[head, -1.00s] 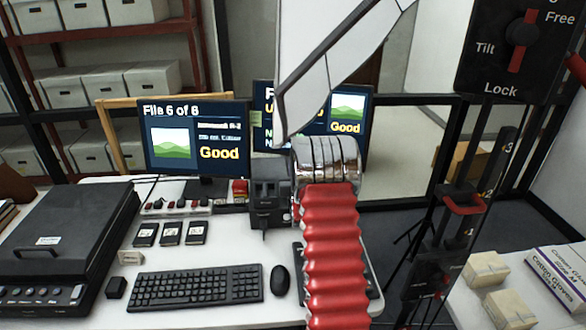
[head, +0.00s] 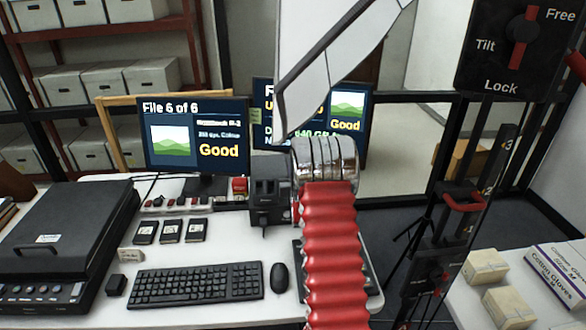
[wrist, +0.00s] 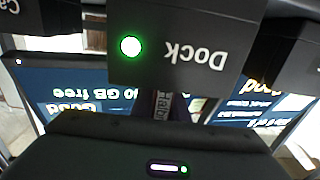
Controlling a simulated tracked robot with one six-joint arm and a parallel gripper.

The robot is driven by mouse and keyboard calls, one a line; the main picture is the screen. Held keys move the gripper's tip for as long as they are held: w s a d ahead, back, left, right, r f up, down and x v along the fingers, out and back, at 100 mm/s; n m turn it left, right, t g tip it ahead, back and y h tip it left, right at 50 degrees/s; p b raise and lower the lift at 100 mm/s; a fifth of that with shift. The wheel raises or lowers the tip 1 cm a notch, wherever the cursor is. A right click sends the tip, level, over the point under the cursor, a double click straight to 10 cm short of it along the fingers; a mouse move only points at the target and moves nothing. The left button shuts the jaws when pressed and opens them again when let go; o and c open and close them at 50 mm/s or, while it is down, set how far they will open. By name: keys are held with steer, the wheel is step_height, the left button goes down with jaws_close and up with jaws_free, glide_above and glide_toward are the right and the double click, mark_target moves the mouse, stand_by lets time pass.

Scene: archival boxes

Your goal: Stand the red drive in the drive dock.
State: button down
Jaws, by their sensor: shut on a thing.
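The black drive dock (head: 268,200) stands on the white desk, just left of my arm's chrome cuffs. In the wrist view a black block marked "Dock" (wrist: 200,35), upside down with a green light, is close ahead. The dark body of my gripper (wrist: 165,140) fills the bottom of that view. It is shut on the red drive, of which only a narrow, dim, lettered strip (wrist: 165,105) seems to show; its red colour is not clear. Whether the drive touches the dock cannot be told. In the head view my arm hides my gripper.
Three black drives (head: 170,231) lie left of the dock. A keyboard (head: 195,284), a mouse (head: 279,277) and a flat scanner (head: 65,240) are on the desk. A monitor (head: 197,135) and a second screen stand behind.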

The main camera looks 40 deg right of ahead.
steer(key=shift+f, duration=0.15)
steer(key=c, duration=1.6)
jaws_free()
steer(key=shift+c, duration=0.2)
steer(key=shift+s, duration=0.1)
steer(key=v, duration=1.3)
steer(key=shift+s+a, duration=0.2)
steer(key=shift+a, duration=0.1)
steer(key=shift+f, duration=0.1)
